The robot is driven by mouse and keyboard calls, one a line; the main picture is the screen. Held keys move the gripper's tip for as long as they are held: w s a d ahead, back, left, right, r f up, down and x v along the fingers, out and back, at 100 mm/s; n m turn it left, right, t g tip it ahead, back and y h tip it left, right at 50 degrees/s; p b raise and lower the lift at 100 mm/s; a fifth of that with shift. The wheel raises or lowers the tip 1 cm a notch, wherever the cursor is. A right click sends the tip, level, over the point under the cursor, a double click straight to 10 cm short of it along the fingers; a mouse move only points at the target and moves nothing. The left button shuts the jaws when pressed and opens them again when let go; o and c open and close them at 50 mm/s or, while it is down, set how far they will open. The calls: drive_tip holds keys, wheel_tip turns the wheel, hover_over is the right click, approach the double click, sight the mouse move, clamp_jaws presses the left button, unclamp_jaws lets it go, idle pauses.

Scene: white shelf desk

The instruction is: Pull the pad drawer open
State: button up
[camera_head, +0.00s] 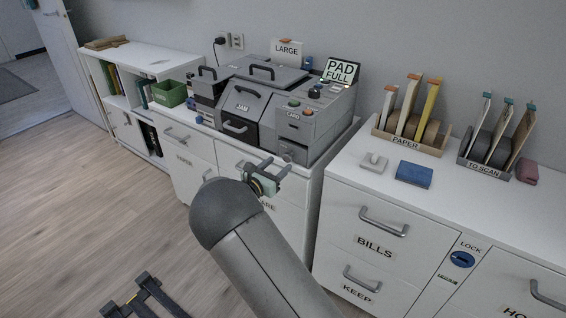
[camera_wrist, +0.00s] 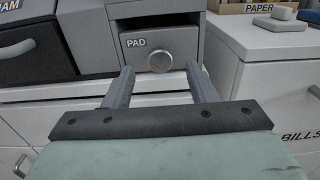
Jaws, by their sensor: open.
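The pad drawer (camera_wrist: 158,46) is a small grey drawer marked PAD with a round metal knob (camera_wrist: 159,62), low on the right side of the grey machine (camera_head: 262,108). It looks shut. In the head view the drawer (camera_head: 291,152) shows just beyond my gripper. My gripper (camera_wrist: 159,80) is open, its two fingers spread on either side of the knob, with nothing between them that I can see it holding. In the head view my gripper (camera_head: 277,165) is in front of the drawer, below the machine. I cannot tell how far the fingertips are from the knob.
A white cabinet with BILLS (camera_head: 375,246) and KEEP drawers stands to the right. A green bin (camera_head: 169,93) stands at left.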

sight(286, 158)
drive_tip(key=shift+x, duration=1.9)
